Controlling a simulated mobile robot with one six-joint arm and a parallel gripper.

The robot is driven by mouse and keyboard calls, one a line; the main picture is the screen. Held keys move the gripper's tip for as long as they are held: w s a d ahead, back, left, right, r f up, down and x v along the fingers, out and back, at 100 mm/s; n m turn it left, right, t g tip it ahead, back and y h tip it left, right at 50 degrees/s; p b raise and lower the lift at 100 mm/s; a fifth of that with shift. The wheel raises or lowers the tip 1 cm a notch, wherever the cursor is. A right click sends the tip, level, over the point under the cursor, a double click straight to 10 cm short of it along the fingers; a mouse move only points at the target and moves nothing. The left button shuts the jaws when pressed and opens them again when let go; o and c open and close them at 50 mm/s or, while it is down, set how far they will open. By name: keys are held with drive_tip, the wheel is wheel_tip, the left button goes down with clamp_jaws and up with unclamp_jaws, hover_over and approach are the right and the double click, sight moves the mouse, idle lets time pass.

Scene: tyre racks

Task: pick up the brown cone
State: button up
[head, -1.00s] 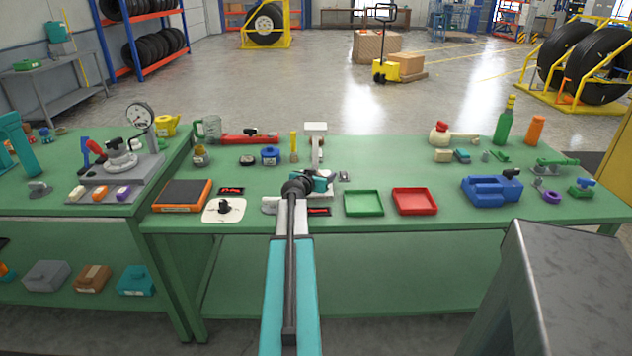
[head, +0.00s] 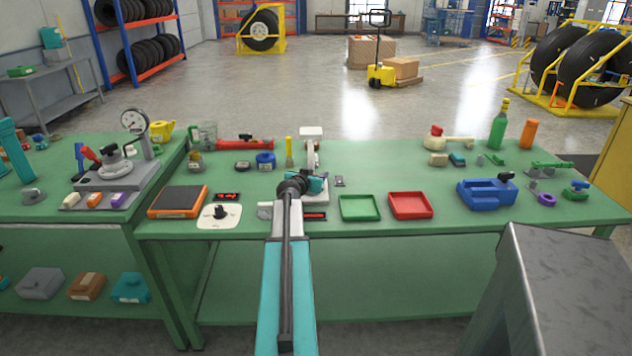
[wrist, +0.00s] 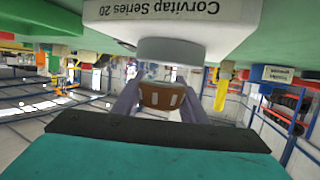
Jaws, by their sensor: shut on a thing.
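The brown cone (wrist: 162,97) shows in the wrist view as a short brown piece with pale marks, between the two fingers of my gripper (wrist: 160,88). The fingers are shut on its sides. In the wrist view, which is upside down, a grey round part of a white device (wrist: 170,14) lettered "Corvitap Series 20" is right at the cone; I cannot tell whether they touch. In the head view my arm reaches over the green bench (head: 420,160), and its wrist hides the fingers and most of the cone.
A green tray (head: 360,208) and a red tray (head: 410,206) lie right of my arm. An orange-sided scale (head: 178,202) and a white dial plate (head: 219,215) lie left. A blue vise-like block (head: 487,194) is farther right. The bench middle behind the trays is clear.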

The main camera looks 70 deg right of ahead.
drive_tip(key=shift+s+a+r, duration=0.1)
drive_tip(key=shift+r, duration=0.75)
drive_tip(key=s+a, duration=0.2)
drive_tip(key=a, duration=0.1)
drive_tip(key=s+a+b, duration=0.1)
drive_tip(key=s+a, duration=0.2)
drive_tip(key=a, duration=0.1)
drive_tip(key=s+a+r+b, duration=0.1)
drive_tip(key=s+a, duration=0.1)
drive_tip(key=a, duration=0.2)
drive_tip(key=shift+s, duration=0.35)
drive_tip(key=shift+d+f+b, duration=0.1)
drive_tip(key=shift+d+b, duration=0.15)
drive_tip(key=shift+b, duration=0.85)
drive_tip(key=b, duration=0.6)
drive_tip(key=shift+s+a+g, duration=0.1)
drive_tip(key=shift+s+g, duration=0.2)
drive_tip(key=shift+s, duration=0.1)
drive_tip(key=b, duration=0.4)
drive_tip(key=a+b, duration=0.1)
drive_tip(key=b, duration=0.3)
drive_tip(key=shift+s+a, duration=0.3)
drive_tip(key=shift+a+r+b, duration=0.25)
drive_tip(key=shift+r+b, duration=0.05)
drive_tip(key=shift+b, duration=0.55)
